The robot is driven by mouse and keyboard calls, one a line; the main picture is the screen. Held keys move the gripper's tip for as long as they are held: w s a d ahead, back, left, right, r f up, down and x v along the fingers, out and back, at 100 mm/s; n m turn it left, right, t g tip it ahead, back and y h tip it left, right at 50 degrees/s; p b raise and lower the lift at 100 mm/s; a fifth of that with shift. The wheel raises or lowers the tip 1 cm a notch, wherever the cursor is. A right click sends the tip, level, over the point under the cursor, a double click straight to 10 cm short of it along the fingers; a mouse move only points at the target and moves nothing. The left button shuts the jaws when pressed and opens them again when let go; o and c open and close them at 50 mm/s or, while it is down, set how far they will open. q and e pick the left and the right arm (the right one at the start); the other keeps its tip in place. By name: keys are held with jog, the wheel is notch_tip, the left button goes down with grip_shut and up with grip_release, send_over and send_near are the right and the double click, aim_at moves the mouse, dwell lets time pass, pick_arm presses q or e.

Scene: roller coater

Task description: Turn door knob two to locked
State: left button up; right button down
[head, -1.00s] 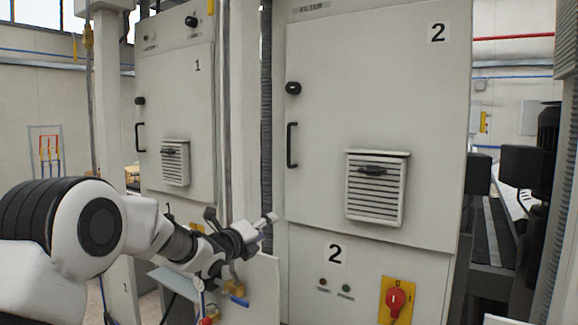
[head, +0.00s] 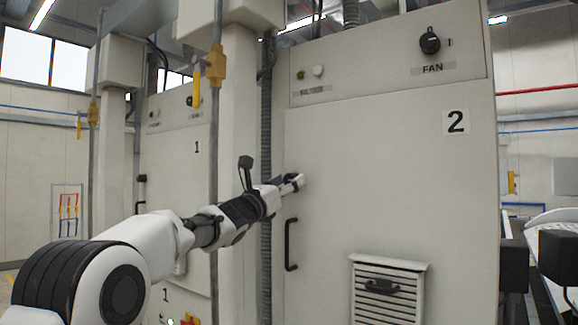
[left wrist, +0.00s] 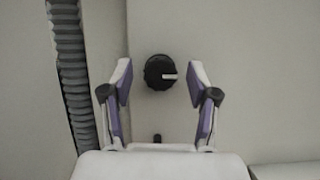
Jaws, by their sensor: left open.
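In the left wrist view the black round knob (left wrist: 160,72) of door two sits on the pale door, with its white mark pointing right. My left gripper (left wrist: 159,82) is open, with one finger on each side of the knob and visible space between. Whether the fingers touch the door cannot be told. My right gripper is not in view.
A black fan switch (head: 430,41) is on the panel above door two. A louvred vent (head: 388,290) is low on the door. A ribbed grey conduit (left wrist: 75,75) runs left of the knob. Cabinet one (head: 180,170) stands to the left.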

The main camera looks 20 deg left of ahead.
pick_arm(q)
jog(key=shift+w+d+r, duration=0.1)
jog(key=shift+w+d, duration=0.15)
jog(key=shift+w, duration=0.35)
jog(key=shift+s+a+r, duration=0.1)
jog(key=shift+s+a, duration=0.05)
jog(key=shift+s, duration=0.35)
grip_shut()
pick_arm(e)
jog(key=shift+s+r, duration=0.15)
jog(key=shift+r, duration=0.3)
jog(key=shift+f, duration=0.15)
